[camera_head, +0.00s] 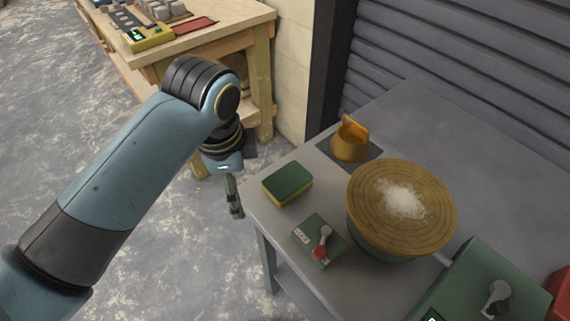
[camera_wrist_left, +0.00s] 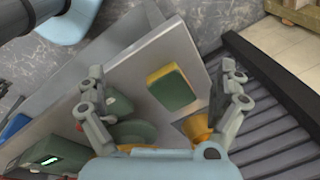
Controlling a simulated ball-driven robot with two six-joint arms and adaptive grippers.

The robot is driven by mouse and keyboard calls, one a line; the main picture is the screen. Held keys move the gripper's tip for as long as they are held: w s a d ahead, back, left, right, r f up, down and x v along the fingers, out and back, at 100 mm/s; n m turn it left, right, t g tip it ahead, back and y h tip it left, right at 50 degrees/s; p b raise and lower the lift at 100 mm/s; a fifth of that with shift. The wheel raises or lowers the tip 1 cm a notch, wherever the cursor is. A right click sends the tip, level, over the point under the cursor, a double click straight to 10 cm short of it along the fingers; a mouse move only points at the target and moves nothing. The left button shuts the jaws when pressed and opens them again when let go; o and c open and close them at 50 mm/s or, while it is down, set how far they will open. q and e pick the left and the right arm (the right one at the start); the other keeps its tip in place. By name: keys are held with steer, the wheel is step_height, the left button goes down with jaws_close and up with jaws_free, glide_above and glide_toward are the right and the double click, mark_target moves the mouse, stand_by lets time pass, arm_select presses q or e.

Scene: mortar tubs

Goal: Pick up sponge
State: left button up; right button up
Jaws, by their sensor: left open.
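The sponge (camera_head: 287,185) is a small block with a dark green top and a yellow side. It lies near the left corner of the grey table (camera_head: 280,222). My left gripper (camera_head: 235,198) hangs just off the table's left edge, to the left of the sponge and apart from it. In the left wrist view the sponge (camera_wrist_left: 172,87) shows between the two spread fingers (camera_wrist_left: 166,82), with nothing held. My right gripper is in neither view.
A green box with a red-knobbed lever (camera_head: 319,241) stands in front of the sponge. A round tub with a wooden top and white powder (camera_head: 402,203) is to the right. A golden scoop-like container (camera_head: 351,141) stands behind. A wooden bench (camera_head: 215,42) is at the back left.

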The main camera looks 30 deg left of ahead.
mark_target(288, 178)
arm_select(q)
steer(key=w+d+r+m+g+p, duration=0.1)
steer(key=w+d+r+m+g, duration=0.3)
steer(key=w+m, duration=0.6)
steer(key=f, duration=0.3)
steer(key=f+t, duration=0.1)
steer(key=f, duration=0.3)
steer(key=d+f+m+t, duration=0.1)
steer(key=f, duration=0.3)
steer(key=shift+s+h, duration=0.3)
steer(key=shift+s, duration=0.1)
steer(key=c, duration=0.5)
